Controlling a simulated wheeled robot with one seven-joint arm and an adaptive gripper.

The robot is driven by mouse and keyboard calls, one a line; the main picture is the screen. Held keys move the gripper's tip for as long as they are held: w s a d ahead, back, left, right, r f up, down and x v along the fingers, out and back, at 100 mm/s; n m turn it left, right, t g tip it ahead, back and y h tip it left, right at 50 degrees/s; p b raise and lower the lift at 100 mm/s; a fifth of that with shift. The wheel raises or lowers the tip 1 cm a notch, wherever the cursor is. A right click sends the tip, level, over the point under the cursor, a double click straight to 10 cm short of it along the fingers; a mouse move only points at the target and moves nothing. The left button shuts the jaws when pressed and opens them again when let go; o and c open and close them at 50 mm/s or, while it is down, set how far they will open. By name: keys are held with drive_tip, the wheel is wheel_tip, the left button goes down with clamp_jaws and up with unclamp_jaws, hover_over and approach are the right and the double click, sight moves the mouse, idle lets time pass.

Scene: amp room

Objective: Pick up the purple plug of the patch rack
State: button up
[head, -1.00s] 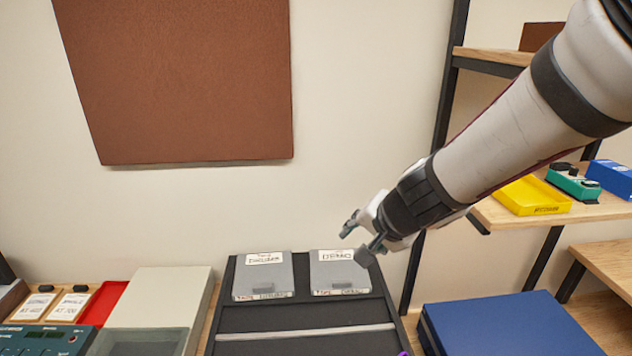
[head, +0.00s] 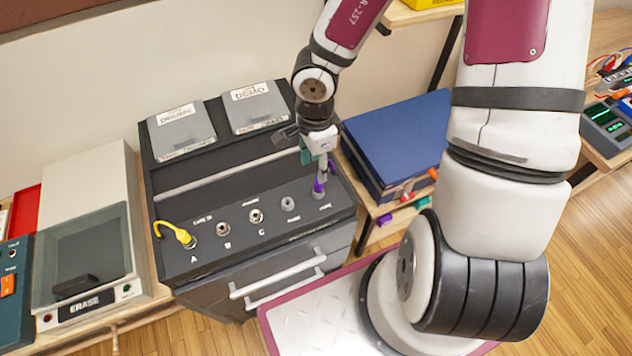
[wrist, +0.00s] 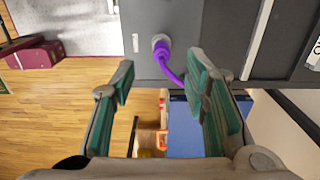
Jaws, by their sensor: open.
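The purple plug (head: 318,188) sits at the rightmost jack of the black patch rack (head: 270,175). In the wrist view the purple plug (wrist: 163,52) stands in a round socket, with its purple cable curving down to the right between my fingers. My gripper (head: 318,168) is above the plug at the rack's right end, pointing down. In the wrist view my gripper (wrist: 165,85) is open, its teal pads apart on either side below the plug; nothing is clamped. A yellow plug (head: 184,236) with a cable is at jack A.
Grey cases labelled DRUMS (head: 180,128) and DEMO (head: 256,106) lie at the rack's back. A blue box (head: 395,140) stands close to its right. A grey ERASE device (head: 85,255) is to the left. Drawer handles (head: 280,273) stick out in front.

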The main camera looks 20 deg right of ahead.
sight(316, 183)
wheel_tip(316, 183, down, 4)
drive_tip(key=shift+f+b, duration=0.1)
drive_tip(key=shift+b, duration=0.4)
drive_tip(key=f, duration=0.2)
drive_tip(key=shift+w+d+f, duration=0.1)
drive_tip(key=shift+d+f, duration=0.2)
drive_tip(key=shift+f, duration=1.15)
clamp_jaws()
